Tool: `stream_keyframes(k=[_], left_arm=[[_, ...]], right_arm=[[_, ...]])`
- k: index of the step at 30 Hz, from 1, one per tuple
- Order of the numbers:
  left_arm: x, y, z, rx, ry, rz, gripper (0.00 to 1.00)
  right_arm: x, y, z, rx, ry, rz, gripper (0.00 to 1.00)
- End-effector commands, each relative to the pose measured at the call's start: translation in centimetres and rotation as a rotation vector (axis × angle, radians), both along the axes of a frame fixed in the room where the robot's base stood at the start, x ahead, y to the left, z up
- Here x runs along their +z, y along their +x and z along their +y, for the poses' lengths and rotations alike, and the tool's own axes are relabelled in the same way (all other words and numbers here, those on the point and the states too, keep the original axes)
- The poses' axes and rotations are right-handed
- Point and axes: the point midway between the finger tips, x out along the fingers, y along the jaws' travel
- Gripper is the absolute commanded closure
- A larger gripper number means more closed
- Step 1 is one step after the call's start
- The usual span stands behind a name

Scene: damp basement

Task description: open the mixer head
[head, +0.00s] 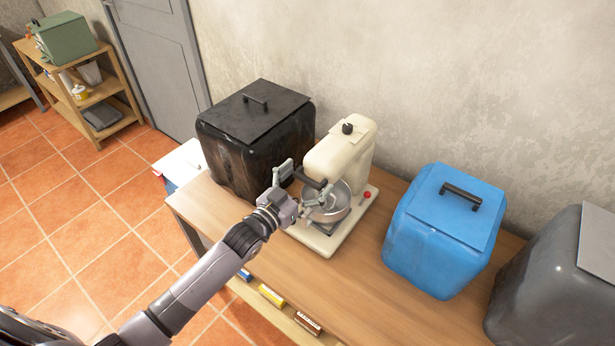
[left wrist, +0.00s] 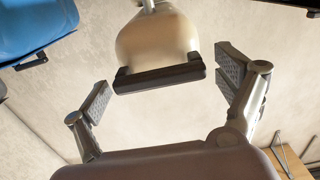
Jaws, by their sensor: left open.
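The cream stand mixer (head: 338,152) stands on the wooden table, its head lowered over a metal bowl (head: 332,207). It has a black knob on top and a red button on its base. A black handle bar (head: 308,180) is on the front of the head. My left gripper (head: 297,190) is open at the front of the mixer, close to that handle. In the left wrist view the mixer head (left wrist: 157,38) and its black handle (left wrist: 160,77) appear between my two spread fingers (left wrist: 165,90). I cannot tell whether either finger touches the handle. My right gripper is not in view.
A black lidded box (head: 255,140) stands left of the mixer. A blue lidded box (head: 440,235) and a grey one (head: 545,290) stand right. The wall (head: 440,70) is close behind. The wooden table (head: 345,285) is clear in front of the mixer.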

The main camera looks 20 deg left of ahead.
Motion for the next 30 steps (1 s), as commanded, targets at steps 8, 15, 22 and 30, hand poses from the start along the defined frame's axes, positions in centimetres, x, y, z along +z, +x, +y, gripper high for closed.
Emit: stream_keyframes(k=[8, 15, 22, 30], left_arm=[[-0.04, 0.00, -0.02, 0.000, 0.000, 0.000, 0.12], [-0.04, -0.01, -0.02, 0.000, 0.000, 0.000, 0.29], [-0.04, -0.01, -0.01, 0.000, 0.000, 0.001, 0.44], [-0.04, -0.01, -0.01, 0.000, 0.000, 0.001, 0.62]], right_arm=[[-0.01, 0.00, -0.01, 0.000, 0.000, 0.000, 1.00], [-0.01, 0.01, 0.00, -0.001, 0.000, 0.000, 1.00], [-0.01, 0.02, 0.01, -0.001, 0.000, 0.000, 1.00], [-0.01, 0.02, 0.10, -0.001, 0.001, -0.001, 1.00]])
